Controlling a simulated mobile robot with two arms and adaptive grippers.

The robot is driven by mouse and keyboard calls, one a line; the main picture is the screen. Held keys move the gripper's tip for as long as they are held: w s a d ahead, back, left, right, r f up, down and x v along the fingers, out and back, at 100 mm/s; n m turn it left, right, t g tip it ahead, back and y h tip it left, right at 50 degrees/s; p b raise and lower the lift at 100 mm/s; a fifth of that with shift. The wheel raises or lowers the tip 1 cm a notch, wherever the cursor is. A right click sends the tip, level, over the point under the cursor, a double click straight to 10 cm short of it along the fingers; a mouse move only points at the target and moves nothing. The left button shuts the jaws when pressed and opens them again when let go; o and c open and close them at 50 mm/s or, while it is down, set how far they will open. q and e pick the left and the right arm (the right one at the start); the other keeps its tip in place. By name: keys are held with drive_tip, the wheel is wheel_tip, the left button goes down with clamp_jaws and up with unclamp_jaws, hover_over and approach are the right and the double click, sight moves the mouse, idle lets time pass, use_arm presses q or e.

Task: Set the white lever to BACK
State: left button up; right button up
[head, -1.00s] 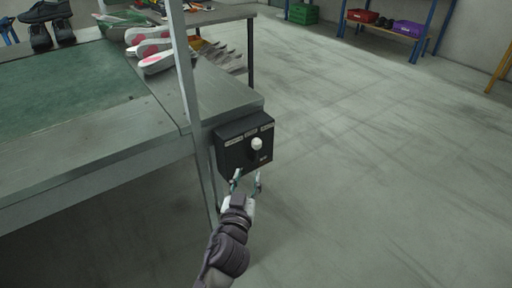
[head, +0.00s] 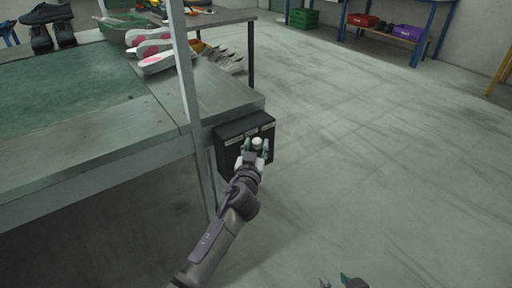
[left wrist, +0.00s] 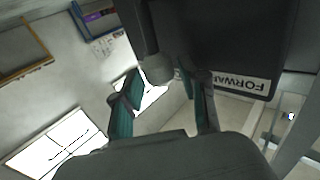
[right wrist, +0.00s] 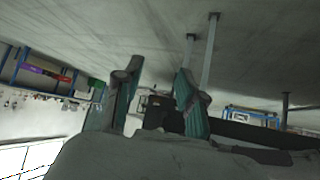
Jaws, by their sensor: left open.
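The white lever (head: 257,141) has a pale round knob and stands on a black control box (head: 229,150) fixed to the table's corner. My left gripper (head: 255,150) is open at the lever, its fingers on either side of the knob. In the left wrist view the gripper (left wrist: 165,100) is open, with the lever (left wrist: 157,69) between or just beyond the fingers; contact cannot be told. The box (left wrist: 225,40) there carries a label (left wrist: 240,82) reading FORWARD in part. My right gripper (right wrist: 155,90) is open and empty; only its tips (head: 343,283) show at the head view's bottom edge.
The metal table (head: 90,140) with a green mat (head: 65,90) fills the left. A grey post (head: 186,90) rises just left of the box. Shoes (head: 48,25) and soles (head: 150,50) lie at the back. The floor (head: 380,150) to the right is clear.

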use_arm(q)
clamp_jaws()
idle(0.3)
